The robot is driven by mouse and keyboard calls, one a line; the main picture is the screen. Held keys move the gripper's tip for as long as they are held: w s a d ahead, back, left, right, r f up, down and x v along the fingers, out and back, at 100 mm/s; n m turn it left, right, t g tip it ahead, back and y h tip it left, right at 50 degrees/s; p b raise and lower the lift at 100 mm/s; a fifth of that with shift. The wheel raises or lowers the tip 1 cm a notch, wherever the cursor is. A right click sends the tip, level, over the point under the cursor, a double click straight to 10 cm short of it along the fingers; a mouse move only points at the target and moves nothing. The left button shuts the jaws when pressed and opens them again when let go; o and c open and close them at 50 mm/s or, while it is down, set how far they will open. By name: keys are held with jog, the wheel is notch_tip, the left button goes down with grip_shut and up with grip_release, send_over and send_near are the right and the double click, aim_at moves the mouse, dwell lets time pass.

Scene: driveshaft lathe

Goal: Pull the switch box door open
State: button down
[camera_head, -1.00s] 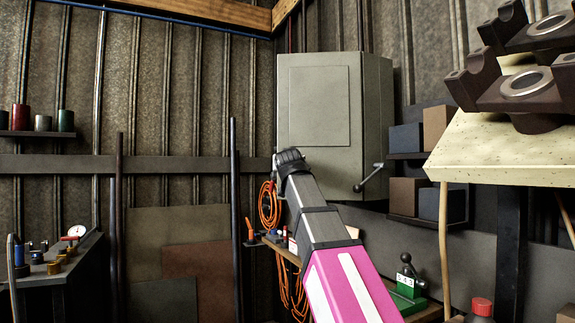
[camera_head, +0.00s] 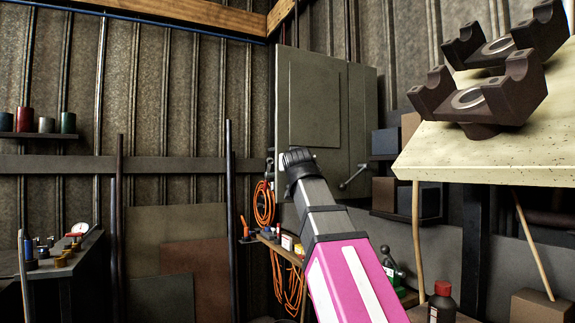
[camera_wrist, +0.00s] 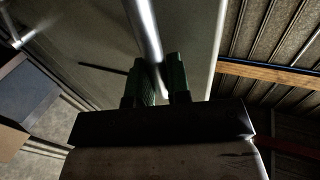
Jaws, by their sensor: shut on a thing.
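The switch box (camera_head: 364,115) is a grey-green metal cabinet on the back wall in the head view. Its door (camera_head: 314,105) is the broad front face with a raised panel; I cannot tell whether it stands ajar. My arm reaches up to the door's lower left, where its own end hides the fingertips and the handle. In the wrist view, the two dark green fingers of my gripper (camera_wrist: 162,82) are shut on a bright metal bar, apparently the door handle (camera_wrist: 146,35), with the pale door face (camera_wrist: 195,45) behind it.
A lever (camera_head: 353,177) sticks out low on the box's right side. Shelves with boxes (camera_head: 385,142) are to its right. A pale platform (camera_head: 425,160) with dark yokes juts in at right. Orange cable (camera_head: 264,203) hangs below left, beside a cluttered bench (camera_head: 280,246).

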jog(key=shift+s+d, duration=0.5)
jog(key=shift+s, duration=0.1)
jog(key=c, duration=1.1)
grip_release()
jog(key=shift+d, duration=0.1)
jog(key=s, duration=1)
jog(key=shift+s, duration=0.35)
